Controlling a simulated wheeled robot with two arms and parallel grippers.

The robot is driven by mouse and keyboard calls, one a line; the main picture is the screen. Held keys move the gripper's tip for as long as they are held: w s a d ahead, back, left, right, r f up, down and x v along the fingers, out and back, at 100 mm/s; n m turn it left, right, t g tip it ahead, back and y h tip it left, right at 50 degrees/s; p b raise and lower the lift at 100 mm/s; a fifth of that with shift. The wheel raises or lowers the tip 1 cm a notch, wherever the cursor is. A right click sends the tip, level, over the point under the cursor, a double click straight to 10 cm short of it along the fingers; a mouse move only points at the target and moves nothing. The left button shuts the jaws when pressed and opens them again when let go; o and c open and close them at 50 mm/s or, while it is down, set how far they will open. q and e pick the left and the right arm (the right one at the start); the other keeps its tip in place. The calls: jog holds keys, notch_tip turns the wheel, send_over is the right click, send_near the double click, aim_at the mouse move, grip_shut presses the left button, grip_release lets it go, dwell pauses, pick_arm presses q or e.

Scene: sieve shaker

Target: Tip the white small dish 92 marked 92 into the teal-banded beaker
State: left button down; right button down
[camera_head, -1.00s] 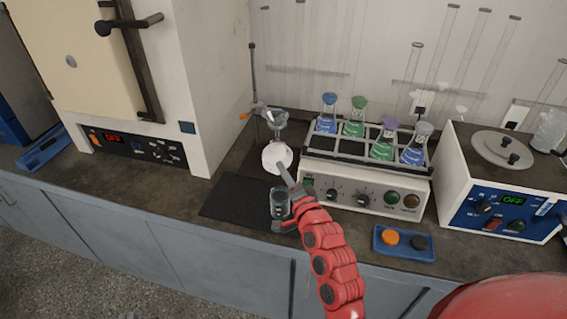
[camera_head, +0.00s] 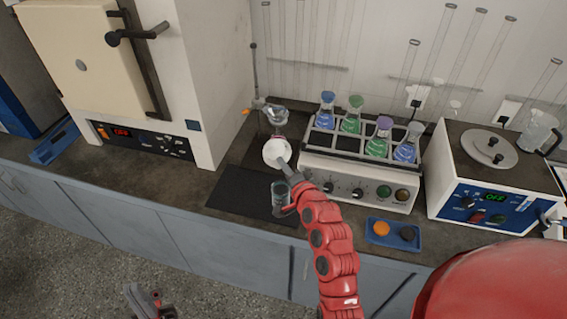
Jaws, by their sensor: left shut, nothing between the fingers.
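The white small dish (camera_head: 276,151) is at the tip of my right gripper (camera_head: 283,164), in front of the funnel stand. The gripper's grey fingers meet the dish's near edge and look shut on it. The dish's marking and contents cannot be made out. A glass beaker (camera_head: 280,196) stands below the dish at the right end of the black mat, partly beside my red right arm; its teal band is not clear at this size. My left gripper (camera_head: 152,308) is low at the bottom left, in front of the cabinets, shut and empty.
A black mat (camera_head: 245,192) lies left of the beaker. A shaker (camera_head: 358,188) with several coloured flasks stands to the right. A funnel stand (camera_head: 255,75) is behind. An oven (camera_head: 150,140) stands left.

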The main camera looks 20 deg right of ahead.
jog(key=g+p, duration=0.1)
jog(key=p, duration=0.3)
jog(key=r+g+p, duration=0.1)
jog(key=g+p, duration=0.1)
jog(key=p, duration=0.2)
jog(key=g+p, duration=0.1)
jog(key=p, duration=0.4)
jog(key=shift+w+r+g, duration=0.25)
jog(key=shift+r+g, duration=0.05)
jog(key=shift+r+p, duration=0.2)
jog(key=shift+p, duration=0.1)
jog(key=g+p, duration=0.1)
jog(key=p, duration=0.1)
jog(key=r+g+p, duration=0.1)
jog(key=g+p, duration=0.1)
jog(key=p, duration=0.1)
jog(key=shift+w+r+m, duration=0.2)
jog(key=shift+m, duration=0.1)
jog(key=shift+w+f+g, duration=0.1)
jog(key=shift+f+g, duration=0.1)
jog(key=shift+g, duration=0.3)
jog(key=shift+f+g, duration=0.1)
jog(key=shift+g, duration=0.2)
